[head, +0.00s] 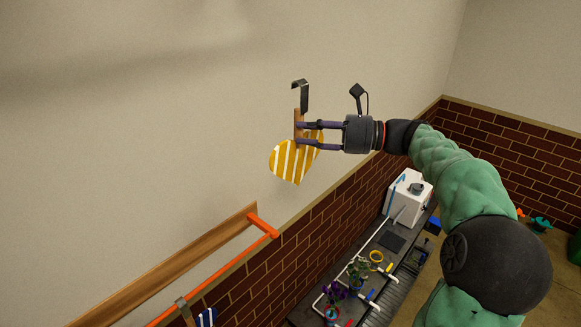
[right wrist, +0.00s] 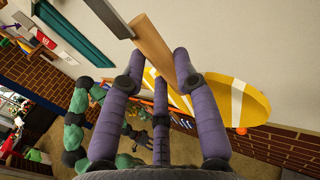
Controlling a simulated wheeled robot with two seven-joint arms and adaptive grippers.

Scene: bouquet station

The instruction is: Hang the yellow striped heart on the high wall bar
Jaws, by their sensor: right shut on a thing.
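The yellow striped heart (head: 289,162), yellow with white stripes, hangs below a short wooden handle (head: 297,118) with a dark hook (head: 304,92) at its top. My right gripper (head: 301,135) is shut on the wooden part and holds the heart in the air near the wall. In the right wrist view the wooden handle (right wrist: 152,42) lies between the purple fingers, with the striped heart (right wrist: 240,103) behind them. The high wall bar (head: 215,289) is an orange rail on a wooden board, lower and left of the heart. My left gripper is not in the head view.
A blue striped ornament (head: 206,317) hangs from the bar at the bottom edge. A bench (head: 300,318) below holds potted plants (head: 358,270) and a white box (head: 408,197). The wall around the heart is bare. The bar's orange end bracket (head: 263,227) sticks out.

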